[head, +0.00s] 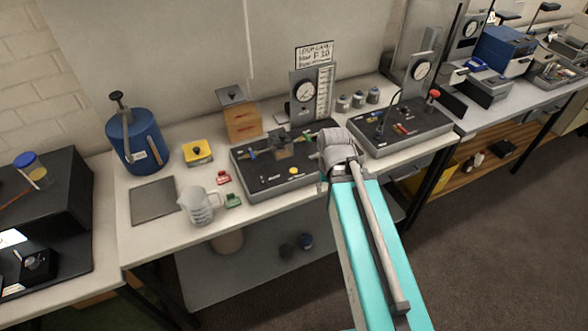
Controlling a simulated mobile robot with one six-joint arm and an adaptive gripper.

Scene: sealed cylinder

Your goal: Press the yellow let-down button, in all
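A small round yellow button (293,171) sits near the front right of a black panel (262,182) on the white bench. A gauge board (304,88) with a round dial and a vertical scale stands behind the panel. My teal arm reaches in from the lower right, and its grey wrist (336,146) is over the panel's right end, to the right of the button and apart from it in the picture. My gripper's fingers cannot be made out, so whether they are open or shut does not show. A small brownish block (281,145) is at the panel's middle.
A second black panel (402,128) with a gauge and red knob is at right. A yellow box (198,152), a clear jug (199,204), red (223,177) and green (233,200) small items and a blue canister (137,140) are at left. A grey mat (154,200) lies bare.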

